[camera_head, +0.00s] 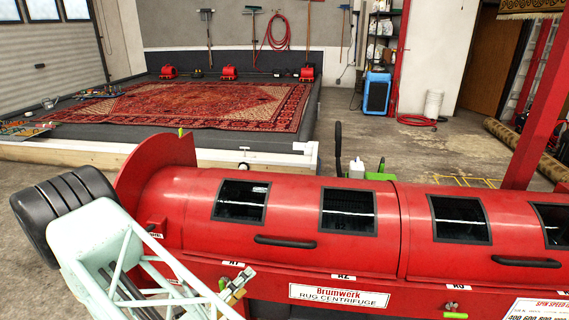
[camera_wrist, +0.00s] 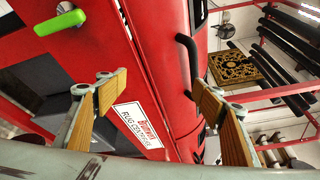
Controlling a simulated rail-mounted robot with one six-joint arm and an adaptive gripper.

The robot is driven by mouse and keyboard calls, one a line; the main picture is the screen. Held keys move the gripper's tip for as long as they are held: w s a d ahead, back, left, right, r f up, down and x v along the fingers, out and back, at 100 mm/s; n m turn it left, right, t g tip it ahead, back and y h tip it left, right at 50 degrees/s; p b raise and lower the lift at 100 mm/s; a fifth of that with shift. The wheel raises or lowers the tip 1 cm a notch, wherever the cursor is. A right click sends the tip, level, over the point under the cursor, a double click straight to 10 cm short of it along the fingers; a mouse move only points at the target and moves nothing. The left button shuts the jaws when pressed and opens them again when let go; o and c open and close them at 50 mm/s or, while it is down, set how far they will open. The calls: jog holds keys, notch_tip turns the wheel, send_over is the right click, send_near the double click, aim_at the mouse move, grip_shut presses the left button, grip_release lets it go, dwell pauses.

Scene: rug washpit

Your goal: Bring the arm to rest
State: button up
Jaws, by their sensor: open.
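My gripper (camera_head: 234,287) shows at the lower left of the head view, in front of the red rug centrifuge (camera_head: 290,225). In the wrist view my gripper (camera_wrist: 160,88) has its two tan-padded fingers spread wide, with nothing between them. The centrifuge also shows behind the fingers in the wrist view (camera_wrist: 150,68), with its white name plate (camera_wrist: 137,126) between them. I cannot tell how large the gap between the fingers and the centrifuge is. The centrifuge has dark windows and black handles on its lid.
A patterned red rug (camera_head: 205,104) lies on the raised wash floor behind the centrifuge. A green-handled lever (camera_wrist: 60,22) shows at the wrist view's upper left. A blue machine (camera_head: 377,93) and white bucket (camera_head: 432,104) stand behind. A red post (camera_head: 540,95) rises at the right.

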jog(key=s+d+r+m+g+h, duration=0.1)
jog(key=s+d+r+m+g, duration=0.35)
jog(key=d+r+m, duration=0.8)
jog(key=s+d+r+m+g+h, duration=0.1)
jog(key=s+d+r+m+g, duration=0.1)
jog(key=d+r+m+g, duration=1.05)
jog(key=s+d+r+m+t+y, duration=0.2)
jog(key=s+d+r+m+y, duration=0.4)
jog(key=s+d, duration=0.45)
jog(key=s+r+m+t+y, duration=0.2)
jog(key=s+r+m, duration=0.4)
jog(key=s, duration=0.4)
jog(key=s+a+r+m+t+y, duration=0.1)
jog(key=s+r+m+t+y, duration=0.1)
jog(key=s+r+m, duration=0.4)
jog(key=shift+s+r+t+y, duration=0.3)
jog(key=shift+s+r+y, duration=0.35)
jog(key=shift+s, duration=1.4)
jog(key=shift+a+f, duration=0.1)
jog(key=shift+d, duration=0.25)
